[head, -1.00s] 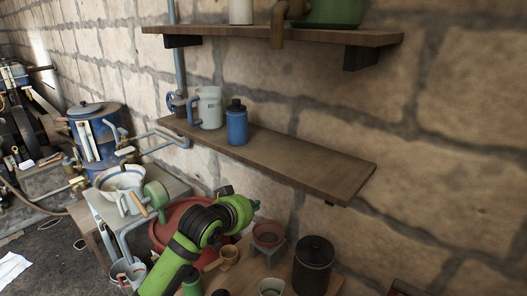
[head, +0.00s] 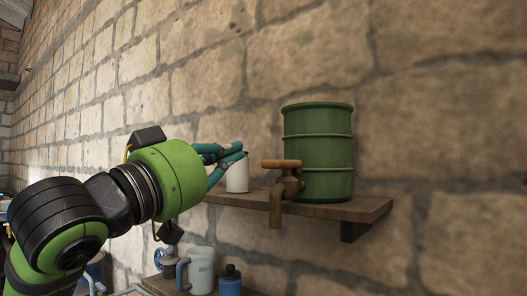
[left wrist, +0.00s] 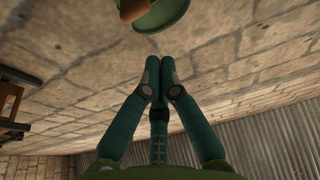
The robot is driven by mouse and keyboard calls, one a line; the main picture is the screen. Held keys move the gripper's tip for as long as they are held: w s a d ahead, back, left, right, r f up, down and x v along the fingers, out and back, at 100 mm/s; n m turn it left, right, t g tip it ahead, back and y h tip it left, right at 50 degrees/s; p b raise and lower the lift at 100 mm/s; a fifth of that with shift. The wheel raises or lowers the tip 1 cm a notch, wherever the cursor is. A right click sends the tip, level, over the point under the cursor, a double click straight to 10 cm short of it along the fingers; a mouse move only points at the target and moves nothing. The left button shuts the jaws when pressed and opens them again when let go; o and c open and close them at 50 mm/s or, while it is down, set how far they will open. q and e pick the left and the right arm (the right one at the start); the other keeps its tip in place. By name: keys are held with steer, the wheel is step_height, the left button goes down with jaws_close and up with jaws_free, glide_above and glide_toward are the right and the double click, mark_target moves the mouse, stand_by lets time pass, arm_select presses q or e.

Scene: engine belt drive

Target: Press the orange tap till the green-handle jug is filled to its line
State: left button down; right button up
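The orange tap handle (head: 282,163) sits on top of a brown tap with a downward spout (head: 276,207). The tap is at the front left of a green drum (head: 318,150) on the upper shelf. My left gripper (head: 240,150) is left of the tap and apart from it, with its teal fingers pointing right, in front of a white container. In the left wrist view its fingertips (left wrist: 160,66) are together with nothing between them. The orange handle (left wrist: 133,8) and green drum (left wrist: 166,18) show at that view's top edge. I see no green-handle jug. My right gripper is out of view.
The white container (head: 237,174) stands on the upper shelf (head: 345,208), left of the tap. Below, a pale mug (head: 201,268) with a blue-grey handle and a blue bottle (head: 230,281) stand close together. The stone wall is behind. Space below the spout looks open.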

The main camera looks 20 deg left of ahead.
arm_select(q)
steer(key=shift+s+r, duration=0.75)
steer(key=shift+d, duration=0.1)
step_height(320, 180, up, 4)
steer(key=p, duration=0.7)
glide_above(282, 164)
steer(key=a, duration=0.3)
steer(key=shift+s+d+f+p, duration=0.15)
steer(key=shift+f+p, duration=0.1)
steer(key=shift+f, duration=0.95)
steer(key=shift+s+a+f+p, duration=0.1)
steer(key=shift+f+p, duration=0.15)
steer(key=shift+f, duration=0.95)
steer(key=shift+d, duration=0.15)
